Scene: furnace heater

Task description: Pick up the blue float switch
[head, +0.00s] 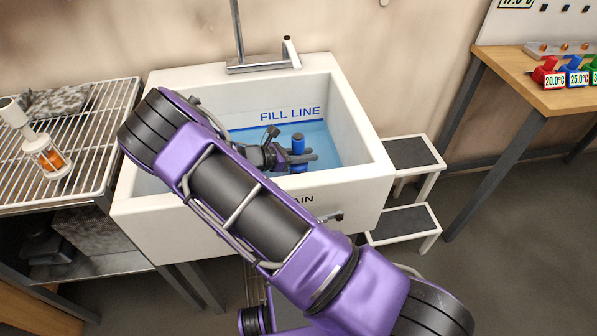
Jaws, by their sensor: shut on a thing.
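The blue float switch (298,141) is a small upright blue cylinder inside the white sink (371,150). My gripper (303,157) reaches into the sink from the left and is shut on the float switch. Its dark fingers cross the switch's middle, with blue showing above and below them. Whether the switch's lower end touches the blue water or the sink floor cannot be told. My purple arm crosses in front of the sink and hides its left part and much of its front.
A faucet (262,66) stands at the sink's back. A wire rack (95,130) with a white-and-orange device (48,158) is at the left. Step stools (412,153) and a wooden table (545,95) with coloured temperature-labelled items (572,72) are at the right.

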